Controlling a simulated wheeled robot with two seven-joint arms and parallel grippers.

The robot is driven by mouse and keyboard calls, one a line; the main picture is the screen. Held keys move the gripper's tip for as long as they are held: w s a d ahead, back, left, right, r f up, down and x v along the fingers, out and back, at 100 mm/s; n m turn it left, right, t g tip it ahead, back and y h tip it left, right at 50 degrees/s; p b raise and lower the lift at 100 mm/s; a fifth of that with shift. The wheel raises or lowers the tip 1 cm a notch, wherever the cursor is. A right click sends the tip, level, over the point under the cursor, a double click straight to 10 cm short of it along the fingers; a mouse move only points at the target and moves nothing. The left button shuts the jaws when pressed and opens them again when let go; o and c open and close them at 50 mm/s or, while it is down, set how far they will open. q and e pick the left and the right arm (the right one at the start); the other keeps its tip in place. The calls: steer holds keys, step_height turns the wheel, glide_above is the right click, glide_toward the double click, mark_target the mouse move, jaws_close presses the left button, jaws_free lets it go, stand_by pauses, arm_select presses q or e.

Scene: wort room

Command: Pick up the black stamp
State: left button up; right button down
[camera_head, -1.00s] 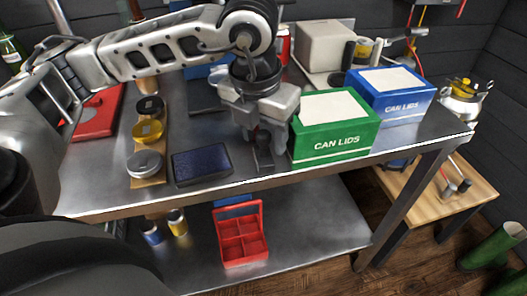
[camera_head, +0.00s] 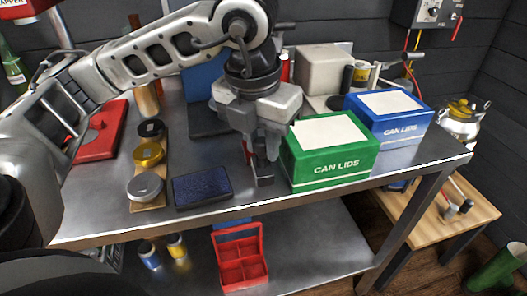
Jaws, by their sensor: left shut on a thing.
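The black stamp (camera_head: 264,179) is upright at the front of the metal bench, between the dark blue pad (camera_head: 202,188) and the green CAN LIDS box (camera_head: 333,160). My left gripper (camera_head: 262,155) reaches down over it from above, with its fingers shut around its upper part. The fingers hide most of the stamp; its dark lower part shows below them. I cannot tell whether its base touches the bench or is slightly above it. My right gripper is not in view.
A wooden strip (camera_head: 151,174) with black, gold and silver round pieces lies left of the pad. A blue CAN LIDS box (camera_head: 386,125) stands right of the green one. A red caddy (camera_head: 241,262) is on the lower shelf (camera_head: 310,245). The green box is close beside my gripper.

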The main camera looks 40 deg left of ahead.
arm_select(q)
steer(key=s+d+r, duration=0.4)
steer(key=s+r, duration=0.4)
steer(key=s, duration=0.4)
steer(key=shift+s+d+r+p, duration=0.15)
steer(key=shift+d+r+p, duration=0.05)
steer(key=shift+r+p, duration=0.1)
steer(key=shift+o, duration=0.8)
